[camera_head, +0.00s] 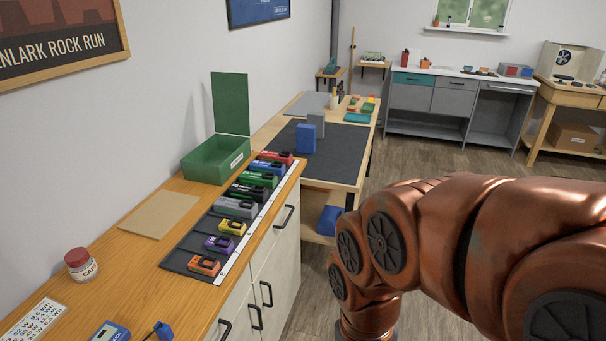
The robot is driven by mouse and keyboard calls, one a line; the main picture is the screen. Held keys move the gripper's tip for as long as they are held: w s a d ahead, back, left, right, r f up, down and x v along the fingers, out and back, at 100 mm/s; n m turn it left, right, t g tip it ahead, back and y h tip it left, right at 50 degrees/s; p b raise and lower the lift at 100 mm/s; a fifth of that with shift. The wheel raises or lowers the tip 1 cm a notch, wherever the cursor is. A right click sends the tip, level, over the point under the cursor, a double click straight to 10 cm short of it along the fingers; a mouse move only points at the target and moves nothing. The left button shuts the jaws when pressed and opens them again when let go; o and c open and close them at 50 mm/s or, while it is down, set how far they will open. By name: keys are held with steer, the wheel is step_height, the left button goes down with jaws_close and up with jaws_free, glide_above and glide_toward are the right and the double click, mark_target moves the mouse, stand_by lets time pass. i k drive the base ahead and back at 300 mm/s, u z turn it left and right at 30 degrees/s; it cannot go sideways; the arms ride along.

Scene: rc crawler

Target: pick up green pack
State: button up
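The green pack (257,179) lies on a dark mat (178,260) on the wooden counter, in a row of several packs. In the row it sits between a blue pack (267,167) on its far side and a black pack (248,191) on its near side. Only my copper-coloured arm shows, at the right and lower right, apart from the row. My gripper is outside the picture.
An open green box (207,162) with its lid up stands behind the row, near the wall. Grey, yellow, purple and orange packs lie nearer; a red pack (276,157) lies farther. A jar (81,265) stands at left. A second workbench (345,146) lies beyond.

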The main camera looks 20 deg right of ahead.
mark_target(269, 180)
steer(key=u, duration=3.3)
steer(key=k, duration=1.6)
steer(key=z, duration=1.55)
steer(key=i, duration=0.85)
steer(key=u, duration=0.05)
